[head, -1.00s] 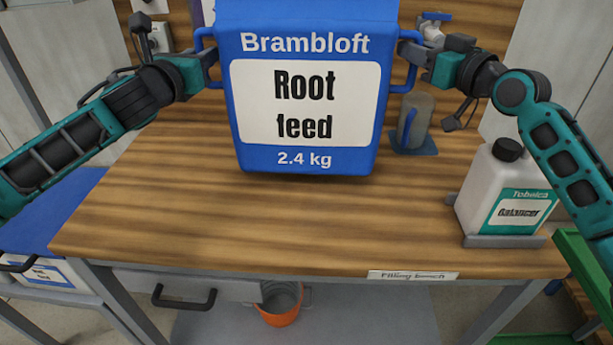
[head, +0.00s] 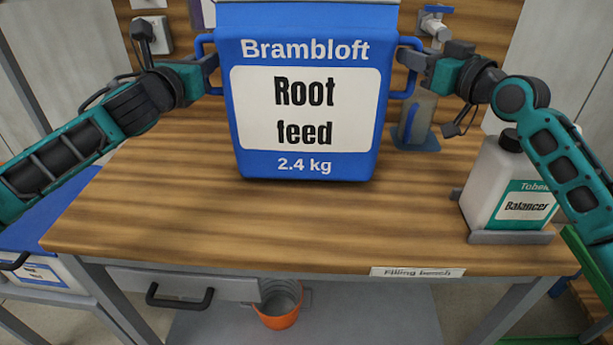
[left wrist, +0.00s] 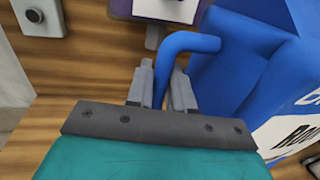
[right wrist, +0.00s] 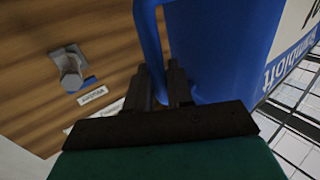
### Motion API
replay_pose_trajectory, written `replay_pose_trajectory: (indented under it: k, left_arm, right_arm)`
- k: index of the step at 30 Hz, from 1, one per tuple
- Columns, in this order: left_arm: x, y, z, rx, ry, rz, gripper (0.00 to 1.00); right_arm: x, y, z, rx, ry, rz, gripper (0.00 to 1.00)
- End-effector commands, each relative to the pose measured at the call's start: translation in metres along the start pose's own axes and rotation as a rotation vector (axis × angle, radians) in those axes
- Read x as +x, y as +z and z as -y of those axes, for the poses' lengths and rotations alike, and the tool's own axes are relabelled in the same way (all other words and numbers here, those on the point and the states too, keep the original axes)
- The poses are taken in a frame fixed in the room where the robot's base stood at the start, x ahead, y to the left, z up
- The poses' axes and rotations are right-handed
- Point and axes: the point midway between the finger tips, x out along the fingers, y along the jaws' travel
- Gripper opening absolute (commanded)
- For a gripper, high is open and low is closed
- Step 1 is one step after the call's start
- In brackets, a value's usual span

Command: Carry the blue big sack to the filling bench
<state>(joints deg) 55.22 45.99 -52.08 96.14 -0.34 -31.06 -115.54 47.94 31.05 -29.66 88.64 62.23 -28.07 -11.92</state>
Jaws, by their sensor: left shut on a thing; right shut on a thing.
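The blue big sack (head: 304,165), labelled Brambloft Root feed 2.4 kg, is upright between my two grippers, over the wooden top of the filling bench (head: 300,225). My left gripper (head: 208,66) is shut on its left handle, which also shows in the left wrist view (left wrist: 190,42). My right gripper (head: 408,62) is shut on its right handle, which also shows in the right wrist view (right wrist: 150,40). I cannot tell whether the sack's base touches the bench top. The sack hides part of the bench's back.
A white Balancer jug (head: 492,180) stands in a grey holder at the bench's right. A cylindrical container (head: 416,115) on a blue base stands behind it. An orange bucket (head: 279,310) is below. The front and left of the bench top are clear.

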Motion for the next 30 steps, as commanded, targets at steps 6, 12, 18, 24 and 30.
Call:
replay_pose_trajectory:
  k: [6, 12, 18, 24, 30]
  left_arm:
    - [0.000, -0.004, -0.002, 0.002, 0.003, 0.012, 0.00]
    - [0.000, -0.013, -0.002, 0.002, 0.003, 0.012, 0.00]
    - [0.000, -0.020, -0.002, 0.001, 0.004, 0.000, 0.33]
    - [0.000, -0.020, -0.001, 0.000, 0.002, 0.000, 0.47]
    - [-0.001, -0.020, 0.000, 0.000, 0.001, 0.000, 0.47]
  right_arm:
    - [-0.001, 0.004, -0.002, -0.003, 0.004, -0.016, 0.00]
    - [-0.001, 0.012, -0.002, -0.003, 0.004, -0.016, 0.00]
    - [0.000, 0.019, -0.001, -0.001, 0.003, 0.000, 0.33]
    - [0.000, 0.020, -0.001, 0.000, 0.001, 0.000, 0.47]
    - [0.000, 0.020, 0.000, 0.000, 0.000, 0.000, 0.47]
